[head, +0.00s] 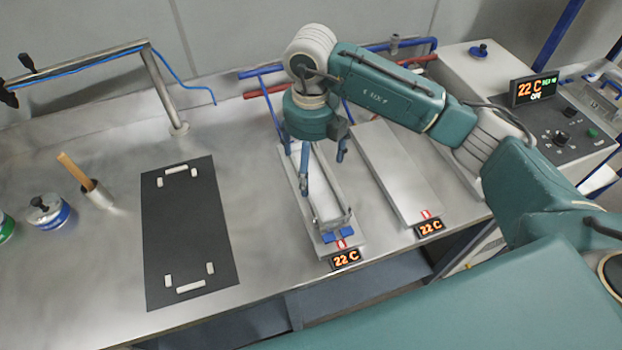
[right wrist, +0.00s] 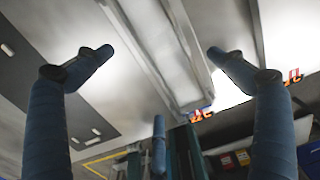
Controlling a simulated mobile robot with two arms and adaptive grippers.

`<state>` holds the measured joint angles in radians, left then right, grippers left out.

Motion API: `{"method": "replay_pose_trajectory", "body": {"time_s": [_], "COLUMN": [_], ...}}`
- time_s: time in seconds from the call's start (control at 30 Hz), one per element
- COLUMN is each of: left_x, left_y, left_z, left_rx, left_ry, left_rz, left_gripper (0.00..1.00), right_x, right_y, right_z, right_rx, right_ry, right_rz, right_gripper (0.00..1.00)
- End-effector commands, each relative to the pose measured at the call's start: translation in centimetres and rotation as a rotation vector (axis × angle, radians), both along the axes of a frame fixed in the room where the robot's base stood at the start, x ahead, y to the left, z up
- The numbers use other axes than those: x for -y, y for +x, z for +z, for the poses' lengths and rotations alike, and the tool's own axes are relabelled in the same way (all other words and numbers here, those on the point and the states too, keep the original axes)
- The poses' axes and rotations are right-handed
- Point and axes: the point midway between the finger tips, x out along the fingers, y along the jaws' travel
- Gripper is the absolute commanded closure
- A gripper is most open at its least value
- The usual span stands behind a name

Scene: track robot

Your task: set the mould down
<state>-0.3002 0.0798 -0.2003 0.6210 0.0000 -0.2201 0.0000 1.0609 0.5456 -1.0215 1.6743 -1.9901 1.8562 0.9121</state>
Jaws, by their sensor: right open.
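The mould (head: 322,207) is a long, narrow, pale metal tray. It appears to lie flat on the left heating plate (head: 350,248), lengthwise, with small blue parts at its near end. My right gripper (head: 322,172) is over the mould's middle to far part, pointing down, with its fingers spread. In the right wrist view the open fingers (right wrist: 155,52) stand on both sides of the mould (right wrist: 160,45), with a third finger lower in the picture. I see no finger clearly gripping it, and the arm partly hides its far end. My left gripper is out of view.
A bare second plate (head: 398,175) lies to the right; both plates' displays read 22 C. A black mat (head: 188,235) with white corner marks lies left. A control box (head: 565,128) stands right.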

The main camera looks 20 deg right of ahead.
Motion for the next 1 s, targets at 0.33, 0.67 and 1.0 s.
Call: {"method": "replay_pose_trajectory", "body": {"time_s": [0.33, 0.67, 1.0], "left_x": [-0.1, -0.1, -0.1], "left_y": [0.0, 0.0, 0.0], "left_z": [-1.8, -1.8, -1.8], "left_rx": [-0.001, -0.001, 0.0], "left_ry": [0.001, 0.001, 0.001], "left_rz": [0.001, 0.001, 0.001], "left_gripper": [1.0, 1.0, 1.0], "right_x": [0.0, 0.0, 0.0], "right_y": [0.0, 0.0, 0.0], "right_z": [5.4, 6.0, 6.0], "right_rx": [0.002, -0.001, -0.001], "right_ry": [0.0, 0.0, 0.0], "right_rz": [0.0, 0.0, 0.0], "right_gripper": [0.05, 0.05, 0.05]}}
